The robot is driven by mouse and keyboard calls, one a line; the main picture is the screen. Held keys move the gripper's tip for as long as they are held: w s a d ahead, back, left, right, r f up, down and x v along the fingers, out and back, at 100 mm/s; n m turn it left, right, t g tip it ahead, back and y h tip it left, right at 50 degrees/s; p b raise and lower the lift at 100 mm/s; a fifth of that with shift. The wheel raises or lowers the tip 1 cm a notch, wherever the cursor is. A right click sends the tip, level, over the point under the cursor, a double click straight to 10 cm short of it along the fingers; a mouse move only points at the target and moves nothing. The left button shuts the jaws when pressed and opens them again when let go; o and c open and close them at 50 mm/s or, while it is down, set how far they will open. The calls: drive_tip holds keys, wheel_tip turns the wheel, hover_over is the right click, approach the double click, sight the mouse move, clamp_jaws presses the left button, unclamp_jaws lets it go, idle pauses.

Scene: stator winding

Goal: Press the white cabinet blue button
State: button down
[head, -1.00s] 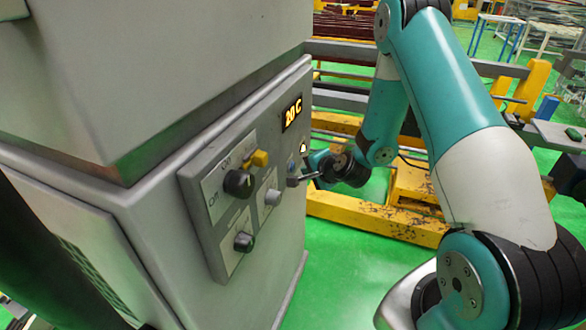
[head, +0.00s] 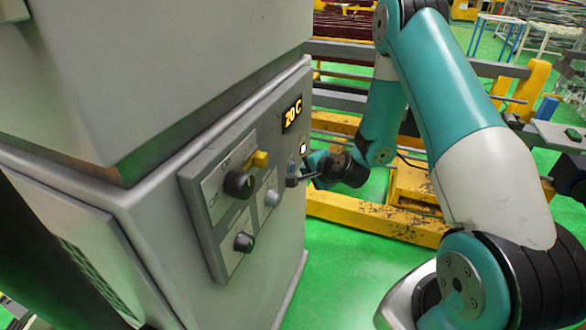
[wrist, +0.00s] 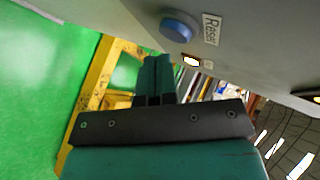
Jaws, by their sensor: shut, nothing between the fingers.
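The blue button (wrist: 178,25) is a round button on the grey-white cabinet face (wrist: 255,45), beside a "Reset" label (wrist: 210,30) in the wrist view. My gripper (wrist: 157,60) shows there with its teal fingers together and empty. In the picture the fingertips are just below the button, and a gap shows between them. In the head view the white cabinet (head: 150,215) fills the left side. My gripper (head: 308,172) is close to the cabinet's right edge, partly hidden by dark wrist parts.
A small lit lamp (wrist: 191,61) is near the button. Yellow framework (head: 375,218) stands behind my arm. Green floor is clear at the front.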

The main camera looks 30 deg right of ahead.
drive_tip(key=shift+w+a, duration=0.25)
drive_tip(key=shift+w, duration=0.05)
drive_tip(key=shift+w+a+p, duration=0.2)
drive_tip(key=shift+w+p, duration=0.1)
drive_tip(key=shift+p, duration=0.2)
idle(0.4)
drive_tip(key=shift+s, duration=0.1)
drive_tip(key=shift+s+d+b, duration=0.5)
drive_tip(key=shift+s+b, duration=0.05)
drive_tip(key=shift+b, duration=0.2)
drive_tip(key=s+d+b, duration=0.1)
drive_tip(key=s+b, duration=0.1)
drive_tip(key=s+d+b, duration=0.2)
idle(0.5)
drive_tip(key=shift+r, duration=0.1)
idle(0.6)
